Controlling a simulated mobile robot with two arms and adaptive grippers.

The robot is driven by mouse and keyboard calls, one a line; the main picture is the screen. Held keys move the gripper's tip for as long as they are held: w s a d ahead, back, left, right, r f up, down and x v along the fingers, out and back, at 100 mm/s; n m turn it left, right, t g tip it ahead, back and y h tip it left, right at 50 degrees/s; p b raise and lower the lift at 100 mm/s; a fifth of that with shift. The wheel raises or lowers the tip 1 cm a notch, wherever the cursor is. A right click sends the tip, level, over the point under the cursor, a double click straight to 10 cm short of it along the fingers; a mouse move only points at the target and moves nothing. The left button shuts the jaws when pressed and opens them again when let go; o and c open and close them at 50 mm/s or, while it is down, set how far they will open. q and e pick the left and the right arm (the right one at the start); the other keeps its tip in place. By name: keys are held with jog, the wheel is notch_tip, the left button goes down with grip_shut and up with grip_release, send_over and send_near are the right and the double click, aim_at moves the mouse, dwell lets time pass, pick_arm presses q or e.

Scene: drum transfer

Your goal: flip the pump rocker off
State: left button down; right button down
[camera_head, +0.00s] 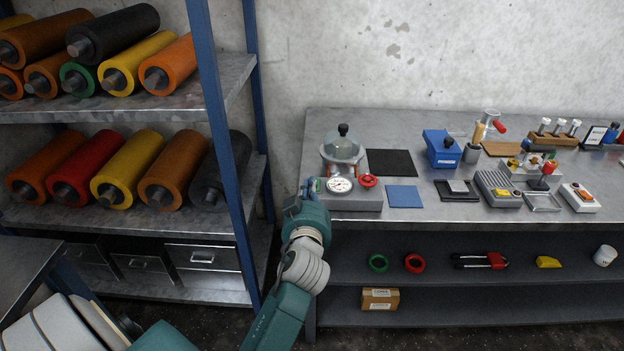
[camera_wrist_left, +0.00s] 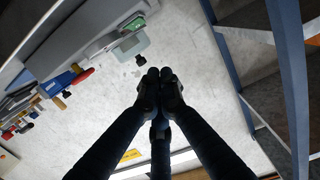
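The pump unit (camera_head: 358,203) is a grey box at the left end of the workbench, with a round white gauge (camera_head: 340,185) and a red knob (camera_head: 368,180). A glass dome with a black knob (camera_head: 342,144) stands just behind it. A small green part (camera_wrist_left: 133,24), which looks like the rocker, shows in the left wrist view; its tilt is unclear. My left gripper (camera_head: 304,192) is beside the unit's left end. In the left wrist view its fingertips (camera_wrist_left: 160,72) are together with nothing between them, apart from the green part. My right gripper is out of view.
A blue-post shelf (camera_head: 222,130) with coloured rolls stands close to the left of my arm. A black mat (camera_head: 391,162), a blue mat (camera_head: 404,196) and a blue box (camera_head: 441,149) lie to the right on the workbench (camera_head: 450,212). The lower shelf holds rings and tools.

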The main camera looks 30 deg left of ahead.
pick_arm(q)
jog(key=p+x, duration=0.1)
jog(key=x, duration=0.8)
jog(key=shift+s+r+p, duration=0.1)
jog(key=shift+r+p, duration=0.05)
jog(key=shift+p, duration=0.2)
notch_tip(320, 180, down, 3)
jog(key=shift+f, duration=0.1)
jog(key=shift+a+f, duration=0.1)
jog(key=shift+f, duration=0.4)
